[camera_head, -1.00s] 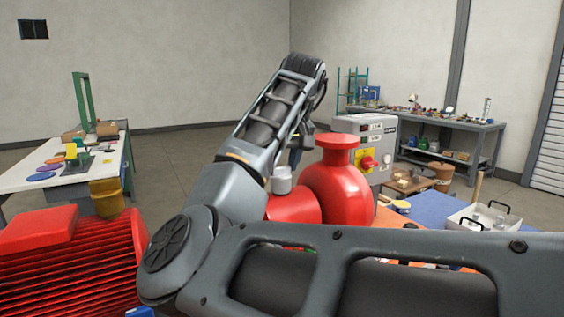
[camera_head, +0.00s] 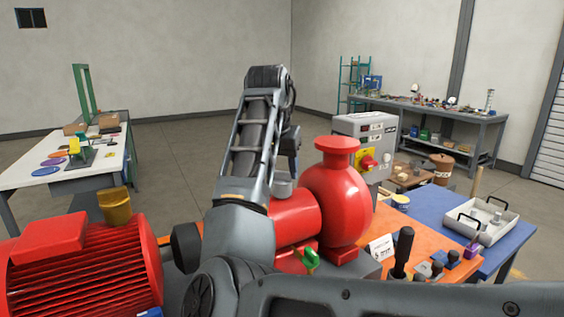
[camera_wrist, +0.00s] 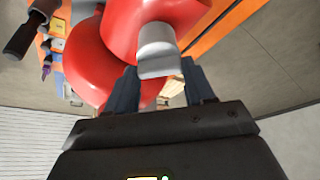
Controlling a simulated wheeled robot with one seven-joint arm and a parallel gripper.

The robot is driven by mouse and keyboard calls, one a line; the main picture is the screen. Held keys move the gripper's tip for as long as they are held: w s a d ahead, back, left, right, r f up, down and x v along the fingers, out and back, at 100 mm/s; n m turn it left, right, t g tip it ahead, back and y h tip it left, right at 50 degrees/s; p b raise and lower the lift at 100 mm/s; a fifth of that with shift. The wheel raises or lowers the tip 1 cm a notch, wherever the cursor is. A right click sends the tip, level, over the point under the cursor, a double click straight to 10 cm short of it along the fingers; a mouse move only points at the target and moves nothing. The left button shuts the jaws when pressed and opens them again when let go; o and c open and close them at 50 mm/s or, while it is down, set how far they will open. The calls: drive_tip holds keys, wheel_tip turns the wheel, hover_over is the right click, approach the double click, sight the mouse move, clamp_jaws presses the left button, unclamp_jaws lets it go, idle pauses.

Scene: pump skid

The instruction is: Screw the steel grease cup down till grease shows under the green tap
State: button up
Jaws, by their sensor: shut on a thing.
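The steel grease cup (camera_head: 282,186) is a grey cylinder standing on the red pump body (camera_head: 297,222), partly behind my arm in the head view. In the wrist view the cup (camera_wrist: 157,45) sits between the fingertips of my gripper (camera_wrist: 160,68), which is shut on it. In the head view the fingers are mostly hidden by my wrist. The green tap (camera_head: 309,258) shows low on the pump's front, just right of my forearm. I cannot make out any grease under it.
A red finned motor (camera_head: 80,270) with a brass-coloured cup (camera_head: 115,206) is at left. An orange bench top (camera_head: 385,225) holds a white card (camera_head: 381,248) and dark-handled tools. A white tray (camera_head: 483,222) lies on the blue top. A grey control box (camera_head: 365,140) stands behind the pump.

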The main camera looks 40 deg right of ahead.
drive_tip(key=m+g, duration=0.1)
drive_tip(key=m, duration=0.2)
drive_tip(key=m+g, duration=0.1)
drive_tip(key=m, duration=0.2)
drive_tip(key=shift+w+h, duration=0.2)
drive_tip(key=shift+h, duration=0.1)
drive_tip(key=shift+m, duration=0.3)
drive_tip(key=o, duration=1)
drive_tip(key=shift+o, duration=0.2)
drive_tip(key=v, duration=0.7)
drive_tip(key=shift+w+a+r+b, duration=0.15)
drive_tip(key=shift+a+r+b, duration=0.05)
drive_tip(key=shift+r+b, duration=0.2)
